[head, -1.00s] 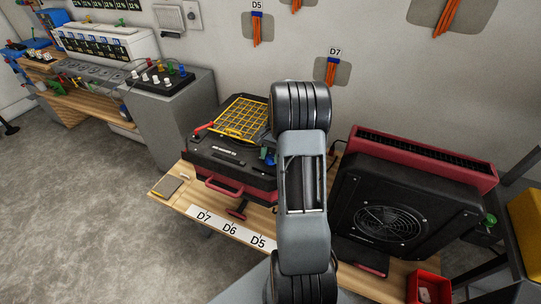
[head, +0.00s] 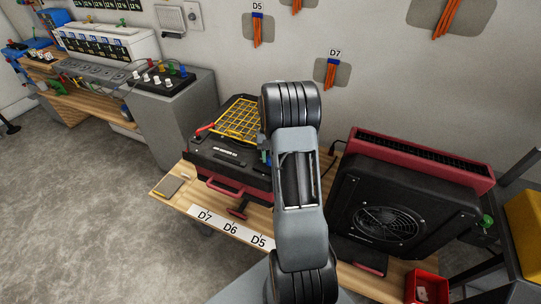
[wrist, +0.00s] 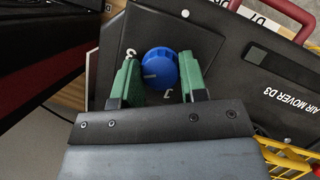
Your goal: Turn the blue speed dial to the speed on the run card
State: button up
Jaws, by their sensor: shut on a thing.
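The blue speed dial (wrist: 161,67) is in the wrist view, on a dark panel of the air mover. A pale pointer line shows on its left part. White marks stand near it, one upper left and one below it. My gripper (wrist: 160,77) is shut on the dial, with a green finger at its left and right sides. The air mover (wrist: 290,85) is labelled "AIR MOVER D3". In the head view the air mover (head: 225,166) is a black case with a red handle and yellow grille. My arm hides most of the dial area there. I cannot make out a run card.
A larger black and red fan unit (head: 400,200) stands right of my arm. A red bin (head: 428,288) is at the bench's front right. A white strip (head: 232,228) marked D7, D6, D5 lies along the bench's front edge. Grey floor at left is clear.

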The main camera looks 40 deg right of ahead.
jog(key=n+h, duration=0.1)
jog(key=n, duration=0.2)
jog(key=n+h, duration=0.1)
jog(key=n, duration=0.1)
jog(key=shift+n+g+p, duration=0.3)
jog(key=shift+n+p, duration=0.05)
jog(key=shift+n, duration=0.05)
jog(key=shift+h, duration=0.3)
jog(key=o, duration=0.9)
jog(key=v, duration=1.4)
jog(key=shift+w+f, duration=0.1)
